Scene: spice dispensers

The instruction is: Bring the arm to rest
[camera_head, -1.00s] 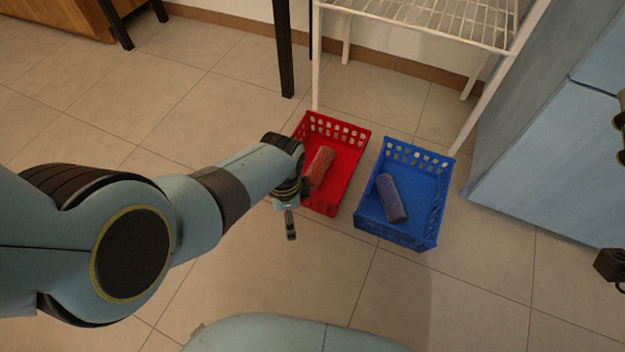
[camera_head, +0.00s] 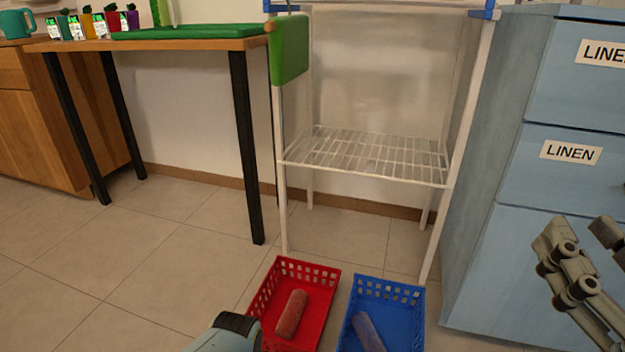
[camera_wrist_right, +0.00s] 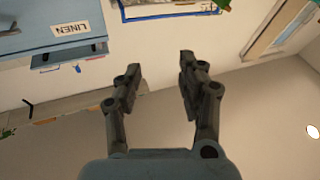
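My right gripper (camera_head: 576,236) is at the right edge of the head view, in front of the blue cabinet. In the right wrist view my right gripper (camera_wrist_right: 158,68) has its two fingers spread apart, with nothing between them. Of my left arm only a pale blue and dark link (camera_head: 228,336) shows at the bottom of the head view, by the red basket. My left gripper is out of view.
A red basket (camera_head: 328,300) holds a reddish roll (camera_head: 290,314). A blue basket (camera_head: 415,315) holds a bluish roll (camera_head: 367,331). Behind them stands a white wire rack (camera_head: 365,155). A blue cabinet (camera_head: 500,250) rises at the right. Floor at the left is clear.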

